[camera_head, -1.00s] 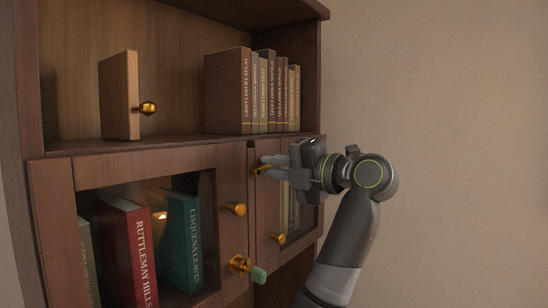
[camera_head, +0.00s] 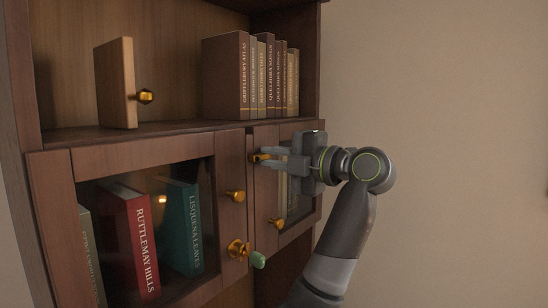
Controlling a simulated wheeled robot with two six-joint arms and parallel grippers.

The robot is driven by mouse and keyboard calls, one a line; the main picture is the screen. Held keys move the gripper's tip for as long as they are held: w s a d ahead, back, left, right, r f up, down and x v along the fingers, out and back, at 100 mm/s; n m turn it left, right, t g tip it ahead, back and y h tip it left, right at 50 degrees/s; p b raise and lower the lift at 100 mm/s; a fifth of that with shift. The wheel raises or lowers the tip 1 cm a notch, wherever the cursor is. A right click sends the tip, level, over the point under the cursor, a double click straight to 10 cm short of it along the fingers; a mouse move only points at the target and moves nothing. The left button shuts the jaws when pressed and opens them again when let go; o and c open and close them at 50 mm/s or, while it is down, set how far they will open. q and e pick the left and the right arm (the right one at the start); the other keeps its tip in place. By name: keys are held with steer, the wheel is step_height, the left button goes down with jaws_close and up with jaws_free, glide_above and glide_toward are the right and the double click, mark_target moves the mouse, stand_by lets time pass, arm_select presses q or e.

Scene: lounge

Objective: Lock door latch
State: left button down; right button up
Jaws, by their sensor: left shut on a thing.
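The brass door latch (camera_head: 260,157) is at the top of the narrow right cabinet door (camera_head: 265,190), close to the seam with the left door (camera_head: 226,175). My left gripper (camera_head: 264,156) comes in from the right. Its fingers are shut on the brass latch and partly hide it; only a bit of brass shows around the fingertips. My right gripper is not in view.
Brass knobs stick out from the left door (camera_head: 236,196) and the right door (camera_head: 276,223). A brass fitting (camera_head: 238,250) with a green handle (camera_head: 258,259) projects lower down. Books (camera_head: 228,78) and a wooden panel with a knob (camera_head: 115,85) stand on the shelf above.

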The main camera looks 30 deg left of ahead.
arm_select(q)
steer(key=c, duration=1.4)
jaws_free()
steer(key=shift+c, duration=0.2)
steer(key=shift+d+f, duration=0.1)
steer(key=shift+d, duration=0.15)
steer(key=s+d+b, duration=0.1)
steer(key=d+b, duration=0.5)
steer(key=d, duration=1.1)
steer(key=shift+s, duration=0.15)
